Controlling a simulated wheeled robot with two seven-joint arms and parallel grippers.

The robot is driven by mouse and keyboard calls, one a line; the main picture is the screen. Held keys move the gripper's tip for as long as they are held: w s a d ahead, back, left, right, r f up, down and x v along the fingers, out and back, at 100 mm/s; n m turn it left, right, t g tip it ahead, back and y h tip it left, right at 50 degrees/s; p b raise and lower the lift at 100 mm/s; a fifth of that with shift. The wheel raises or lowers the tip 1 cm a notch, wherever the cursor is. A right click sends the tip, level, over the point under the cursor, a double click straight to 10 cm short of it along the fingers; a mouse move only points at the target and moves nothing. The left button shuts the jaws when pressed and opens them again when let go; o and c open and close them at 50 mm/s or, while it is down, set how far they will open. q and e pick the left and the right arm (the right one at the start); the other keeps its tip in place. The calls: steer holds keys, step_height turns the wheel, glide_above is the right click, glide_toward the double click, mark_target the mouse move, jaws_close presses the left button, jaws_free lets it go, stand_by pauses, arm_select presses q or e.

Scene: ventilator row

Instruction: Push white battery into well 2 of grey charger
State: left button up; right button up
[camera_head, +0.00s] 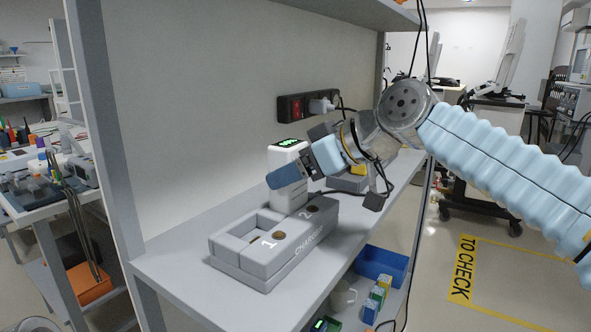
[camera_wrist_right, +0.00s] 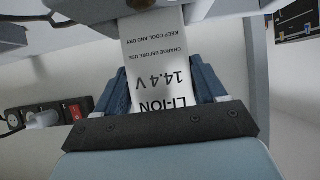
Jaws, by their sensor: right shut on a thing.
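The grey charger (camera_head: 262,262) sits on the shelf, with wells marked 1 and 2. Well 1, nearer the left, is empty. The white battery (camera_head: 287,155) stands upright at well 2, its green-lit top facing up. Its lower end meets the charger there; I cannot tell how deep it sits. My right gripper (camera_head: 290,175) is shut on the battery from the right, its blue fingers on the sides. In the right wrist view the battery's label (camera_wrist_right: 160,75) shows between the fingers (camera_wrist_right: 165,90). My left gripper is not in view.
A black power strip (camera_head: 306,106) with a red switch is on the wall behind. Another grey unit (camera_head: 345,184) with a yellow item stands farther along the shelf (camera_head: 170,262). A blue bin (camera_head: 381,265) and small coloured boxes are below. A shelf board hangs overhead.

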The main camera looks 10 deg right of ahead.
steer(key=shift+f+b, duration=0.75)
steer(key=shift+f, duration=0.05)
stand_by(0.7)
steer(key=o, duration=1.6)
steer(key=v, duration=1.4)
steer(key=shift+f+p, duration=0.1)
steer(key=shift+p, duration=0.3)
